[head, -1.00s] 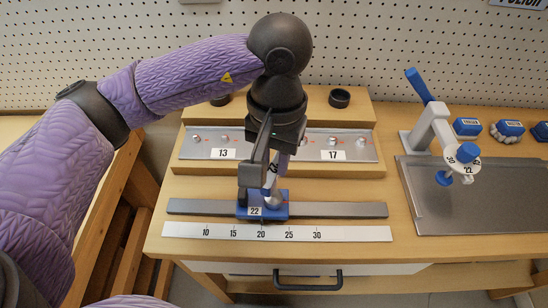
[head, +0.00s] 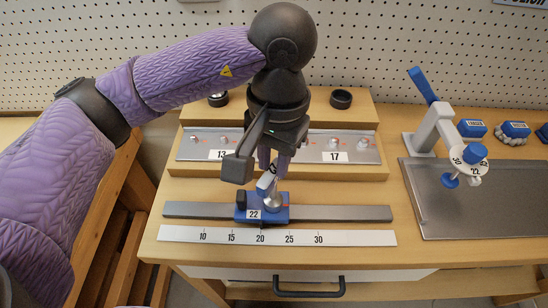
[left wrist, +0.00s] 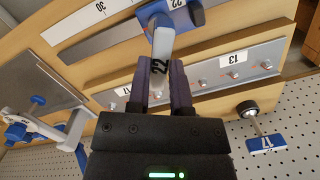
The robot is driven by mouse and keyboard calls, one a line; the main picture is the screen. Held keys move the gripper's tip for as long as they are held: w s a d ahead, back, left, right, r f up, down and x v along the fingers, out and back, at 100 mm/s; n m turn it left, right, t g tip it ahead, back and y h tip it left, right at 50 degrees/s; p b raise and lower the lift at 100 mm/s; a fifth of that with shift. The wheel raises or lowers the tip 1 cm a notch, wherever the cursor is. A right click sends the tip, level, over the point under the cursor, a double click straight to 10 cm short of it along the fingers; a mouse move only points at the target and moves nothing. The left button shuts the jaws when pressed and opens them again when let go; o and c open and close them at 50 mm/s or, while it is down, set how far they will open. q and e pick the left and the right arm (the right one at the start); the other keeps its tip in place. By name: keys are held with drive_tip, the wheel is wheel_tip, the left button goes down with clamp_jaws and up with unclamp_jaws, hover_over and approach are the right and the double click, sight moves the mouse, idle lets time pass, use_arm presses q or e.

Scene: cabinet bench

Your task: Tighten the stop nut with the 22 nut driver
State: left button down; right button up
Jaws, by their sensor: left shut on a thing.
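My left gripper (head: 275,160) is shut on the 22 nut driver (head: 266,184), a pale tool with a "22" label. In the left wrist view, the driver (left wrist: 161,47) runs from between my two fingers (left wrist: 160,85) toward the blue stop block (left wrist: 184,18). In the head view, the stop block (head: 281,212), tagged "22", sits on the grey rail, near the 20 mark. The driver's silver lower end (head: 272,203) is at the top of the block. The nut itself is hidden or cannot be told apart from it. My right gripper is not in view.
A grey rail (head: 345,213) and a numbered scale (head: 370,238) run along the front. Behind stands a stepped rack (head: 363,147) with labels 13 and 17 and a black ring (head: 341,98). At right, a white-and-blue stand (head: 432,130) rises by a grey tray (head: 490,215).

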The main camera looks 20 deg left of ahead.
use_arm(q)
drive_tip(key=shift+f+m+b, duration=0.1)
drive_tip(key=shift+m+b, duration=0.2)
drive_tip(key=shift+b, duration=0.1)
drive_tip(key=shift+a, duration=0.1)
drive_tip(key=shift+a+b, duration=0.1)
drive_tip(key=shift+b, duration=0.2)
drive_tip(key=shift+d+r+p, duration=0.2)
drive_tip(key=shift+r+p, duration=0.35)
drive_tip(key=shift+r, duration=0.45)
drive_tip(key=shift+r+p, duration=0.9)
drive_tip(key=shift+r, duration=0.5)
